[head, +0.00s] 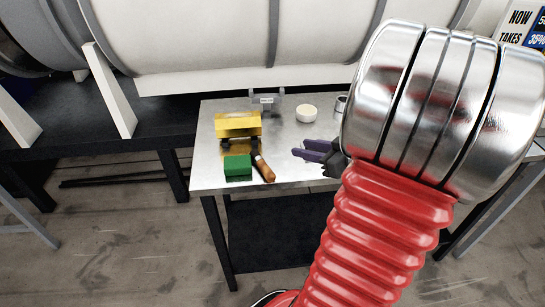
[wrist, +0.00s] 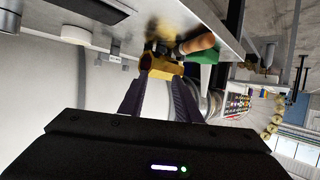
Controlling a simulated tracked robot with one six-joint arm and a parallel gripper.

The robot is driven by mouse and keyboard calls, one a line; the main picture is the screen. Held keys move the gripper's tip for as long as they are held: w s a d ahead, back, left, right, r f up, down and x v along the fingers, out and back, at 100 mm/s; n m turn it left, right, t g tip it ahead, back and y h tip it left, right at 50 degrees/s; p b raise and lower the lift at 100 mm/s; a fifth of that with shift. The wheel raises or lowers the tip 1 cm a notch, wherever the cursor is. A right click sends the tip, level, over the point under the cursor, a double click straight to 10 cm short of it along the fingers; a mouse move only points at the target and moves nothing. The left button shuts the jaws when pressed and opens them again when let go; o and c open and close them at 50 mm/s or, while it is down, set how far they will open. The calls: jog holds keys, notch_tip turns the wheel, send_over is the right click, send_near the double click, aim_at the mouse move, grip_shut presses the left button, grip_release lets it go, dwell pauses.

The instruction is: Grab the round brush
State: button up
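An orange-brown wooden-looking handle with a pale band (head: 264,168) lies on the metal table, against the right side of a green block (head: 237,165). It may be the round brush, but I cannot make out bristles. It also shows near the top of the wrist view (wrist: 197,43), where the picture is turned over. My gripper (head: 298,153) has purple fingers and is to the right of the handle, apart from it. In the wrist view the two fingers (wrist: 158,82) are spread with nothing held between them.
A yellow object (head: 238,125) stands behind the green block. A grey bracket (head: 267,103), a white round piece (head: 306,114) and a silver ring (head: 341,103) are at the back of the table (head: 285,170). A large white cylinder (head: 230,35) lies behind. My arm hides the table's right side.

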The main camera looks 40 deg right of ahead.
jog(key=w+r+g+h, duration=0.1)
jog(key=w+r+h, duration=0.4)
jog(key=w+r, duration=0.25)
jog(key=a+r+m+g+h, duration=0.2)
jog(key=a+r, duration=0.1)
jog(key=a, duration=0.3)
jog(key=s+a+f+g+y, duration=0.1)
jog(key=s+a, duration=0.3)
jog(key=a, duration=0.5)
jog(key=s+a+f+g+y, duration=0.1)
jog(key=s+a+g+y, duration=0.1)
jog(key=a, duration=0.7)
jog(key=s+a+f+g+y, duration=0.1)
jog(key=s+a+y, duration=0.2)
jog(key=s+a, duration=0.4)
jog(key=shift+a+f+n+g, duration=0.4)
jog(key=shift+a, duration=0.75)
jog(key=shift+d, duration=0.1)
